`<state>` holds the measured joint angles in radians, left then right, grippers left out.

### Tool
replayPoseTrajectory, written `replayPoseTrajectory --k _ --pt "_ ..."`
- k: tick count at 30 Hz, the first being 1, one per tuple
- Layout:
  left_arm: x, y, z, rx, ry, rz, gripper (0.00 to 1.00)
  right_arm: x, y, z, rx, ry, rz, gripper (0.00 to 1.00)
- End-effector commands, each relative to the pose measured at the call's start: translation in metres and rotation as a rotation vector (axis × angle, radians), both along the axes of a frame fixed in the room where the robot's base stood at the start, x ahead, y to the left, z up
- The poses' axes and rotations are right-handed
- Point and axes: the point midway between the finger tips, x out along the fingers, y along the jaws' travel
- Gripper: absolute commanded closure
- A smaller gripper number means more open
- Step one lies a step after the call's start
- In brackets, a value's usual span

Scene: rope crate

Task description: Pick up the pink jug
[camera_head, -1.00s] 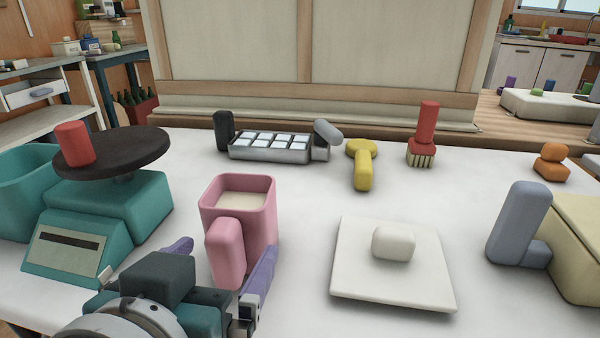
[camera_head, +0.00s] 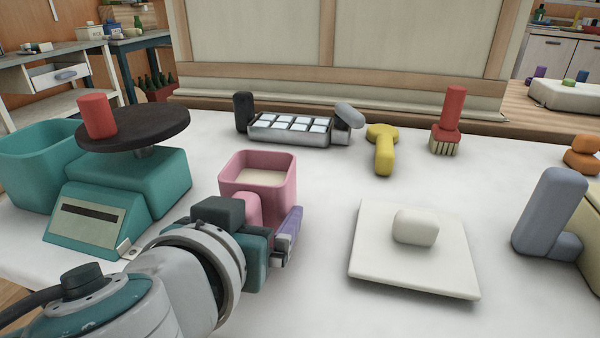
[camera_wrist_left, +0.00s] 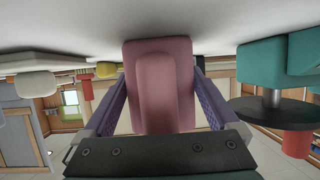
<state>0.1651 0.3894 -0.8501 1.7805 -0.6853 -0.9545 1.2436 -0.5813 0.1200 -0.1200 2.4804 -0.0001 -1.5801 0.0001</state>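The pink jug (camera_head: 286,187) stands upright on the white table, with pale contents inside. Its handle faces my left gripper (camera_head: 262,222), whose arm comes in from the lower left. In the head view one purple finger shows at the right of the handle; the other is hidden. In the left wrist view, which is upside down, the jug (camera_wrist_left: 183,55) sits between the two spread fingers (camera_wrist_left: 161,85). The fingers flank the handle and look open, with no clear grip seen. My right gripper is not in view.
A teal scale (camera_head: 150,183) with a dark plate and red cylinder stands left of the jug. A white board (camera_head: 380,275) with a block lies to the right. A metal tray (camera_head: 290,140), yellow tool (camera_head: 383,150) and red brush (camera_head: 450,120) are behind.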

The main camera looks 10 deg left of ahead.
Motion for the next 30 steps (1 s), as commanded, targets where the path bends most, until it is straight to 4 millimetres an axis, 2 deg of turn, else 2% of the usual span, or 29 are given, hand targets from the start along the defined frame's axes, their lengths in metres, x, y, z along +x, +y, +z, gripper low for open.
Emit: replayPoseTrajectory --k 2,14,23,26,30 --pt "0.000 0.000 0.000 0.000 0.000 0.000 0.38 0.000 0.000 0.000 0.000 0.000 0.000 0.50" --pt "0.000 0.000 0.000 0.000 0.000 0.000 0.83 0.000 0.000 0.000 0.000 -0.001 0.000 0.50" --pt "0.000 0.000 0.004 -0.001 -0.002 -0.001 0.84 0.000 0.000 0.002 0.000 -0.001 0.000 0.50" --pt "0.000 0.000 0.011 -0.001 -0.001 -0.001 0.84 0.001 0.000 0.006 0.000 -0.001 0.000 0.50" --pt "0.000 0.000 0.034 -0.004 -0.003 0.001 0.84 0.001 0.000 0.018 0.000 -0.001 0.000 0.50"
